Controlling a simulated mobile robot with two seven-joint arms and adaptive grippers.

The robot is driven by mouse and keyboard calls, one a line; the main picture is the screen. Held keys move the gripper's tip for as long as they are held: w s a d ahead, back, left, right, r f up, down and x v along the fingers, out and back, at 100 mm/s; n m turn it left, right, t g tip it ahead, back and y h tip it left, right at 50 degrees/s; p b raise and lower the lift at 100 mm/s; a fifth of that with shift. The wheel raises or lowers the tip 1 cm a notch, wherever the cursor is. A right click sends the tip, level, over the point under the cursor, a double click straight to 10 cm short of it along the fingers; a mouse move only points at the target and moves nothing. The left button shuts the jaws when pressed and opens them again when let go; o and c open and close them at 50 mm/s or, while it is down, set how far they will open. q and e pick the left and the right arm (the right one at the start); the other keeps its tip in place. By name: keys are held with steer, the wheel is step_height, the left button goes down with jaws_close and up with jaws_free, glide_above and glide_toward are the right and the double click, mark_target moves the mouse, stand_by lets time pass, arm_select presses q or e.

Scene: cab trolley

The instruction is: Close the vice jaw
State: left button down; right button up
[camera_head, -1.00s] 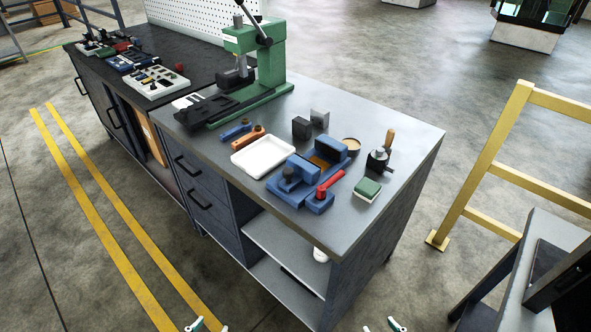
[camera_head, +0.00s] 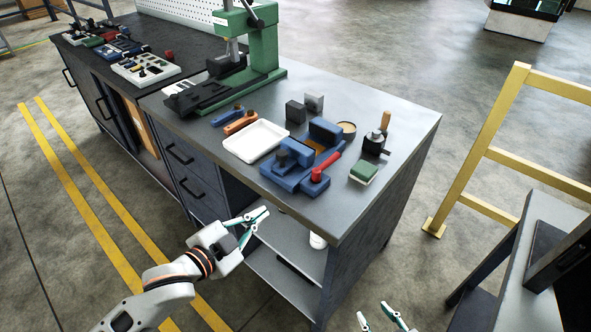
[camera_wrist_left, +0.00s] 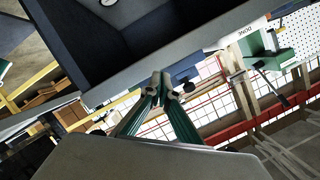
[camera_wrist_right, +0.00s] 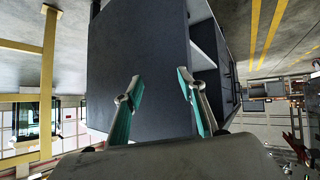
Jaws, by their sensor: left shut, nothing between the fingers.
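The blue vice (camera_head: 283,182) sits on the grey bench top near its front edge. It has two blue jaw blocks, one at the front left (camera_head: 296,151) and one at the back (camera_head: 326,130), with a gap and something orange-brown between them. Its red handle (camera_head: 328,166) points up and right on the near side. My left gripper (camera_head: 264,214) is shut and empty, in front of the bench below the vice; its fingertips meet in the left wrist view (camera_wrist_left: 162,80). My right gripper (camera_wrist_right: 158,82) is open and empty, facing the bench's end panel; its fingertips show at the head view's bottom edge (camera_head: 375,312).
A white tray (camera_head: 256,141) lies left of the vice. A green-topped block (camera_head: 363,172) and a dark wooden-handled tool (camera_head: 376,142) stand right. Dark and grey blocks (camera_head: 295,112) are behind. A green press (camera_head: 262,55) stands farther back. Open shelves (camera_head: 290,240) lie under the bench top.

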arm_select(q)
step_height(320, 180, up, 6)
steer(key=w+d+m+h+b, duration=0.1)
steer(key=d+m+h+b, duration=0.1)
steer(key=m, duration=0.4)
steer(key=m+g+b, duration=0.2)
steer(key=m+b, duration=0.1)
steer(key=m, duration=0.2)
glide_toward(304, 162)
steer(key=shift+y, duration=0.3)
steer(key=x, duration=0.6)
steer(key=shift+s+d, duration=0.15)
steer(key=shift+w+d, duration=0.15)
steer(key=shift+w, duration=0.05)
arm_select(e)
steer(key=f, duration=0.2)
steer(key=a+f, duration=0.1)
steer(key=f, duration=0.1)
steer(key=shift+s+a+f, duration=0.1)
steer(key=shift+s+f, duration=0.05)
